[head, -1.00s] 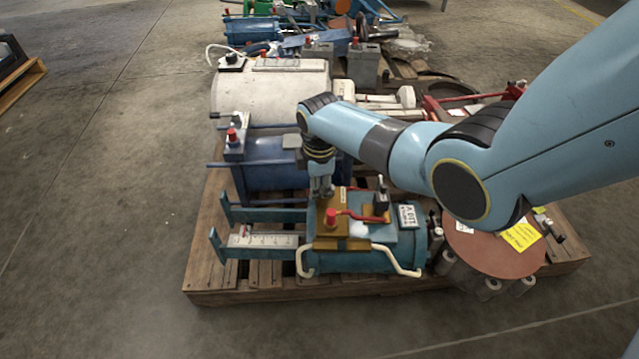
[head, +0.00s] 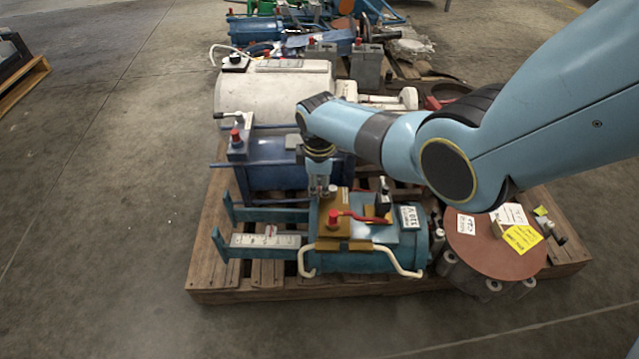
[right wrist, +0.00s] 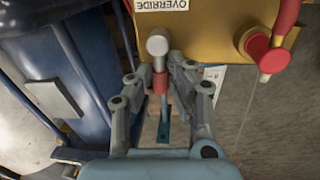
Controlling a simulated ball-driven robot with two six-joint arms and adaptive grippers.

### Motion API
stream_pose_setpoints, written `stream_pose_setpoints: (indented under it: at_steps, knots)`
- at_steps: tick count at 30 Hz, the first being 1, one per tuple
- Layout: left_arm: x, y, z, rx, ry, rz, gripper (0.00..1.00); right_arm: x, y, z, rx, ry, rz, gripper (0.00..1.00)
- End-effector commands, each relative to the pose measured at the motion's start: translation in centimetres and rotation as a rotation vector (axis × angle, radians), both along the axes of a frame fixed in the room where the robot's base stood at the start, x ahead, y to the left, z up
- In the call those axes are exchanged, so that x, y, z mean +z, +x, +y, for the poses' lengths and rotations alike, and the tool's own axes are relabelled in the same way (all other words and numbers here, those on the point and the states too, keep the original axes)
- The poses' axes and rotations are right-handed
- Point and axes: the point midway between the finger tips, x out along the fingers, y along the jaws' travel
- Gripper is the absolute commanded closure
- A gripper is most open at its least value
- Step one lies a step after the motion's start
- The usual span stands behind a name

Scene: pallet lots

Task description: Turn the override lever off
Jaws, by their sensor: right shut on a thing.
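The override lever (right wrist: 157,43) shows in the right wrist view as a grey rounded end with a red stem, below a white OVERRIDE label (right wrist: 162,5) on a tan panel (right wrist: 215,30). My right gripper (right wrist: 160,72) has its fingers on both sides of the lever and is shut on it. In the head view the right gripper (head: 320,188) points down at the back left edge of the tan plate on the teal machine (head: 350,262). The lever is mostly hidden there. My left gripper is out of view.
A red handle (head: 360,217) and a red knob (head: 333,218) are close to the right gripper. A blue cylinder machine (head: 275,170) stands behind. A brown disc (head: 495,245) is at the right of the wooden pallet (head: 240,297). Floor left of the pallet is clear.

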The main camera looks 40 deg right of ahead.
Motion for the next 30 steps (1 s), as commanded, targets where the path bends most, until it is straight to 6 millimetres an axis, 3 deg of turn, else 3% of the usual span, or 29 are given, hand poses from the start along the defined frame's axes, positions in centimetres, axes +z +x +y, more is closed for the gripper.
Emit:
stream_pose_setpoints:
  at_steps: [1, 6, 17, 23, 30]
  knots:
    - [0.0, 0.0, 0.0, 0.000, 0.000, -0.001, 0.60, 0.0, 0.0, -0.1, -0.001, -0.001, 0.000, 0.80]
    - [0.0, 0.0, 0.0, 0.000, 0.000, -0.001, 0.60, 0.0, 0.0, -0.1, -0.001, -0.001, -0.001, 0.60]
    - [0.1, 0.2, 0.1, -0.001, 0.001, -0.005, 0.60, 0.5, 0.0, 0.0, 0.000, 0.000, -0.002, 0.60]
    - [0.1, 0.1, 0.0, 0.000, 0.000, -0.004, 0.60, 2.9, -0.2, 0.2, 0.001, -0.001, -0.004, 0.60]
    - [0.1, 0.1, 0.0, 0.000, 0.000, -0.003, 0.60, 7.8, -0.6, 0.5, 0.001, -0.002, -0.005, 0.60]
